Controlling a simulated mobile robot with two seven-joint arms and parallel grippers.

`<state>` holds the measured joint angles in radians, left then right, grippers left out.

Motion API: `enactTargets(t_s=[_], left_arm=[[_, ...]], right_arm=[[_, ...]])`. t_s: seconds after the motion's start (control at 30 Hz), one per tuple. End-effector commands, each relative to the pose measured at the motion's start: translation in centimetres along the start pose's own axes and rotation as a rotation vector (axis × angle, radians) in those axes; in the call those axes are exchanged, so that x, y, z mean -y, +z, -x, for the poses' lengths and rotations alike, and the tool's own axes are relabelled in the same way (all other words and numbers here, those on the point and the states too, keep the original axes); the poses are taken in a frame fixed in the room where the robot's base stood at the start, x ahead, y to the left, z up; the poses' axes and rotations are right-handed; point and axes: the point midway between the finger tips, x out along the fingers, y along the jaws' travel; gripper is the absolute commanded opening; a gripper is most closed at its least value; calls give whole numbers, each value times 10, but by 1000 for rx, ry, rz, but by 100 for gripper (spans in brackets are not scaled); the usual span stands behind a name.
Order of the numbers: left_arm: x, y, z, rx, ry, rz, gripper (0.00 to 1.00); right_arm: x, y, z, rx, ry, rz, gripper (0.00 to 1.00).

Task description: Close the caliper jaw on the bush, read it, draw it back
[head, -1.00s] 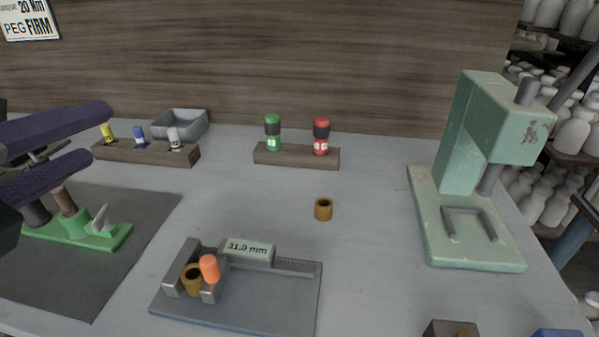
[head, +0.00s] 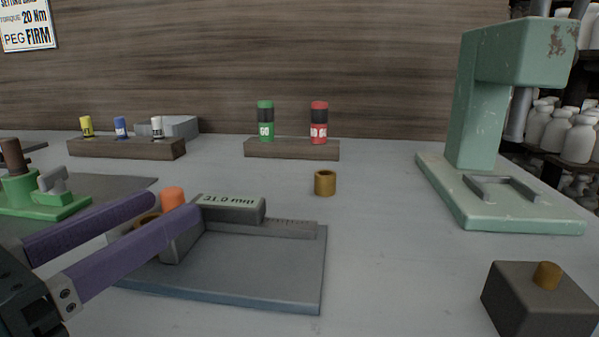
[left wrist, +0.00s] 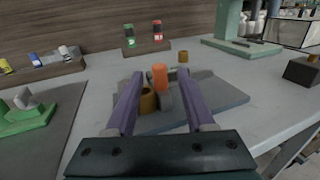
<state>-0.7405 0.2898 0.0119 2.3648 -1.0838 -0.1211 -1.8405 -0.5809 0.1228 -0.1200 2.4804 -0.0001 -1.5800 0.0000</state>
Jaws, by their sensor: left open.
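The caliper (head: 270,285) is a grey plate with a block jaw, a scale and a display (head: 228,205) that appears to read 31.0 mm. An orange knob (head: 172,196) stands on its moving jaw (left wrist: 165,99). A brass bush (left wrist: 148,101) sits beside that jaw, mostly hidden behind my fingers in the head view. My left gripper (head: 174,204) has purple fingers, open, reaching over the caliper's left end. In the left wrist view, the knob and bush lie between its spread fingers. My right gripper is not in view.
A second brass bush (head: 325,183) stands on the bench behind the caliper. Green and red markers stand in a wooden block (head: 290,150). A pale green press (head: 480,150) is at right, and a dark block with a brass peg (head: 535,305) at front right. A green fixture (head: 45,205) is at left.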

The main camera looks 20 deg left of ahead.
Motion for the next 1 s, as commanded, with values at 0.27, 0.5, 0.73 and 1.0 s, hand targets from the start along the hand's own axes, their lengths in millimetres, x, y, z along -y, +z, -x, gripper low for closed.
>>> enactTargets(t_s=[0.27, 0.5, 0.73, 1.0], left_arm=[[0, 2, -44, 1, 1, -1, 54], [0, 0, -61, -1, 1, 0, 54], [-1, -1, -63, -3, 2, 0, 54], [0, -1, -62, -2, 2, 1, 31]], right_arm=[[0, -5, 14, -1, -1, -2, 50], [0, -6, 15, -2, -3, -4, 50], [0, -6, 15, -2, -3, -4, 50], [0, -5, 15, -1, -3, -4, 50]])
